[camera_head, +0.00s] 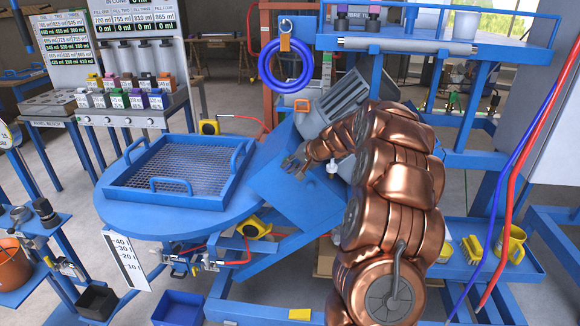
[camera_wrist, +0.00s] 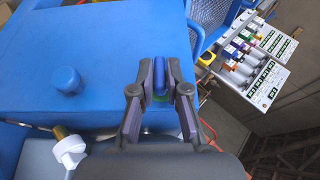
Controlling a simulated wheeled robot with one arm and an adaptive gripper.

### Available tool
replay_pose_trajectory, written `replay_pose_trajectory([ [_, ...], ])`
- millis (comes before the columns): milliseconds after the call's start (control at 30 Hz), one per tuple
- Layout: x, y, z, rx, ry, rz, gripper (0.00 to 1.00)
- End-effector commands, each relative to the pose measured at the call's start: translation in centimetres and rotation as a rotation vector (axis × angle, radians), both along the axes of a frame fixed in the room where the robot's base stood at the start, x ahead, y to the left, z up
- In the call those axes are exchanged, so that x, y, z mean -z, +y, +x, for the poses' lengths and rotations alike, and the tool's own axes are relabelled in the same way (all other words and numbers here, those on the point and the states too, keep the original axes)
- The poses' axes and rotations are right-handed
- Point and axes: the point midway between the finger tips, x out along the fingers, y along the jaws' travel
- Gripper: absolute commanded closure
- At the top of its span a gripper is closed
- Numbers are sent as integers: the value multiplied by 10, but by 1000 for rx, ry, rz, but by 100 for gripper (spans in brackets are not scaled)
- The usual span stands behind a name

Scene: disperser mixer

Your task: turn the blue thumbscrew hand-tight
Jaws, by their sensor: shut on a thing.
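The blue thumbscrew (camera_wrist: 159,72) shows in the wrist view as a narrow upright blue piece between my two fingers, beside a large blue housing. My gripper (camera_wrist: 160,76) is shut on it, one finger on each side. A bit of green shows just below it between the fingers. In the head view my gripper (camera_head: 292,164) is at the tilted blue housing (camera_head: 305,195), at the end of my copper-coloured arm. The thumbscrew cannot be made out there.
A round blue knob (camera_wrist: 67,80) stands on the housing left of my gripper. A white knob (camera_wrist: 70,150) is at lower left. A round blue table with a mesh-bottomed tray (camera_head: 180,203) stands left of the housing. A blue hose coil (camera_head: 286,66) hangs above.

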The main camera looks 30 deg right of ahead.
Motion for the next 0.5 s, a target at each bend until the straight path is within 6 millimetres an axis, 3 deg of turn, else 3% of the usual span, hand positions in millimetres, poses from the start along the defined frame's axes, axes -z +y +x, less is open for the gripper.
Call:
replay_pose_trajectory([
  [500, -6, 3, 1, -4, 138, -160, 100],
])
